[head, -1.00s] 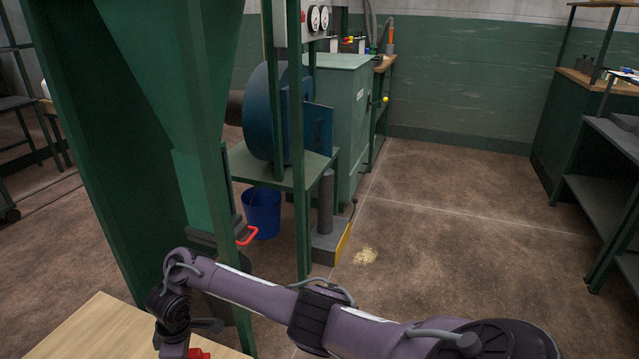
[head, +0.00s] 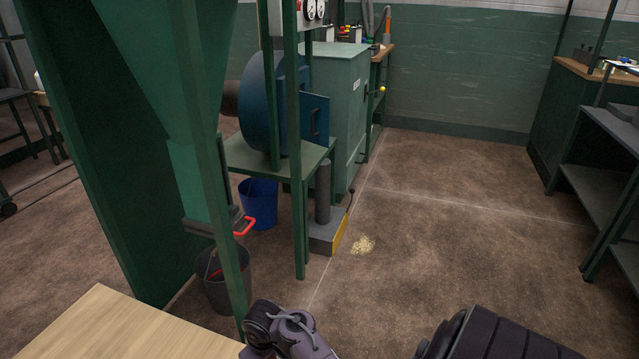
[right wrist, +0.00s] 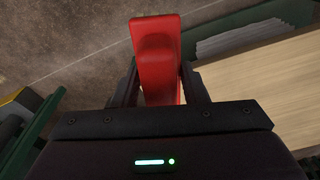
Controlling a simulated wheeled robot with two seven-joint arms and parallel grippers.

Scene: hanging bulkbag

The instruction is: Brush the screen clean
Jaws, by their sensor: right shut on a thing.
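My right gripper (right wrist: 158,82) is shut on a red handle-like piece (right wrist: 157,48) in the right wrist view. The piece sticks out past the fingers; no bristles show, so I cannot tell for sure that it is the brush. In the head view only part of my right arm shows at the bottom edge, and its gripper is out of frame. My left gripper is not in view. I cannot make out the screen with certainty. A grey slide with a red handle (head: 244,227) sits at the foot of the green chute (head: 196,190).
A dark bucket (head: 230,288) stands under the chute, and a blue bucket (head: 262,208) behind it. A wooden tabletop (head: 95,325) is at the lower left. A yellowish spill (head: 363,245) lies on the floor. Green posts stand close by; floor to the right is open.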

